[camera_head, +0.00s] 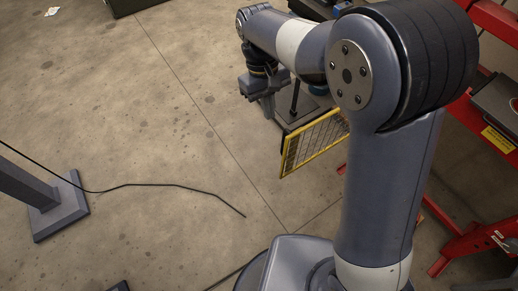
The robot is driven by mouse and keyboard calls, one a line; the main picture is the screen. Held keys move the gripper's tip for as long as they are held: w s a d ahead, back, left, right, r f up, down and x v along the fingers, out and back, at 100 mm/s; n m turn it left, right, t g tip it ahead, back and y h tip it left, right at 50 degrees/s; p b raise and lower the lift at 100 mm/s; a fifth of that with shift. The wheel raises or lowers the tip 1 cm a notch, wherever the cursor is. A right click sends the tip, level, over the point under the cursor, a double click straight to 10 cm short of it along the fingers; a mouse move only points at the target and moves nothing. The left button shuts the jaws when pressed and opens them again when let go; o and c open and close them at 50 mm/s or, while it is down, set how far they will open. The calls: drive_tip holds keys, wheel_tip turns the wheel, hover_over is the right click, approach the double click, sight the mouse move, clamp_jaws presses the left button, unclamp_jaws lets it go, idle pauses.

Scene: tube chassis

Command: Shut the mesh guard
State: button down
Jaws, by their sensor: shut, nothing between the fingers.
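The mesh guard (311,143) is a yellow-framed panel with dark wire mesh, in the middle right of the head view. It stands out from a dark machine or stand (297,108) behind it, so it looks swung open. My arm hides its right end and its hinge side. My gripper (268,112) is up and to the left of the guard, near its upper left corner. The gripper points down and is shut and empty. I cannot tell whether it touches the guard or the stand.
A red frame (465,240) with a dark box stands on the right. A grey post on a square base (62,212) stands at the left. A black cable (150,185) lies across the floor.

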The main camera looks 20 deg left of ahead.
drive_tip(key=s+d+f+p, duration=0.2)
drive_tip(key=s+d+f, duration=0.2)
drive_tip(key=f, duration=0.5)
drive_tip(key=shift+s+d+f, duration=0.2)
drive_tip(key=shift+d+f, duration=0.05)
drive_tip(key=shift+f, duration=0.15)
